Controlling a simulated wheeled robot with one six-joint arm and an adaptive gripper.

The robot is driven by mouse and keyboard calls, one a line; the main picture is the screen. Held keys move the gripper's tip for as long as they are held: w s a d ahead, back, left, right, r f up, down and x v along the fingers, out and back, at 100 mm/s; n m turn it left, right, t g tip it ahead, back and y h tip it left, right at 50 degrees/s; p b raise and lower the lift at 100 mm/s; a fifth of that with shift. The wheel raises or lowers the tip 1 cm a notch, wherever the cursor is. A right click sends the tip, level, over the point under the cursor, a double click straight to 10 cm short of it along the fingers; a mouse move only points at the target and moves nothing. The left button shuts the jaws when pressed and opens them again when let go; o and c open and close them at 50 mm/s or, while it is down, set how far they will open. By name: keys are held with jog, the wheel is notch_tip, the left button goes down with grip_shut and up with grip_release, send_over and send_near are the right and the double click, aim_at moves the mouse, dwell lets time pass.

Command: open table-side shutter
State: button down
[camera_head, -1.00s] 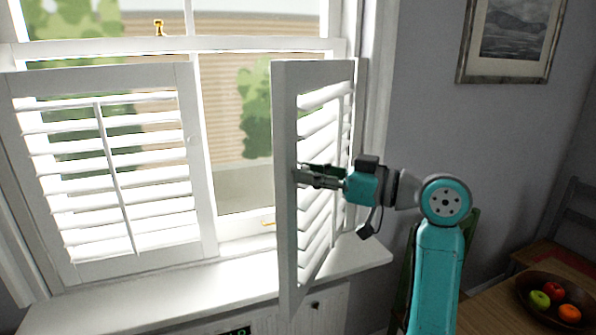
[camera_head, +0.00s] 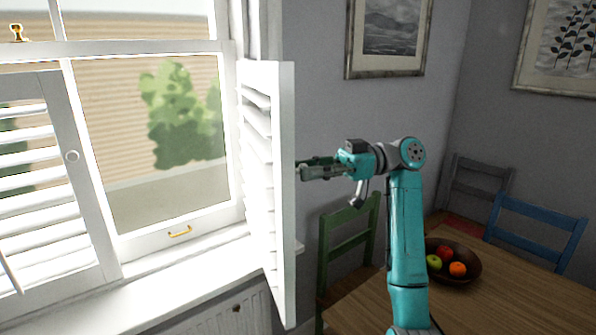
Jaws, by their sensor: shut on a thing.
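The table-side shutter (camera_head: 284,190) is a white louvred panel on the right of the window. It stands swung out into the room, seen nearly edge-on, with its louvres facing left. My gripper (camera_head: 303,171) is at the shutter's free edge, on the right side at mid-height, shut on it. The fingertips meet the edge, and the exact contact is partly hidden. The other shutter (camera_head: 72,215) on the left lies across its part of the window, with a small round knob on its right edge.
A white sill (camera_head: 150,295) runs below the window. To the right are a wooden table (camera_head: 510,300) with a fruit bowl (camera_head: 472,272), a green chair (camera_head: 345,240) near the shutter and a blue chair (camera_head: 535,220) behind the table. Framed pictures hang on the wall.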

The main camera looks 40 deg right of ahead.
dwell(0.3)
jog(key=c, duration=1.2)
grip_release()
jog(key=shift+d, duration=0.1)
jog(key=v, duration=1.2)
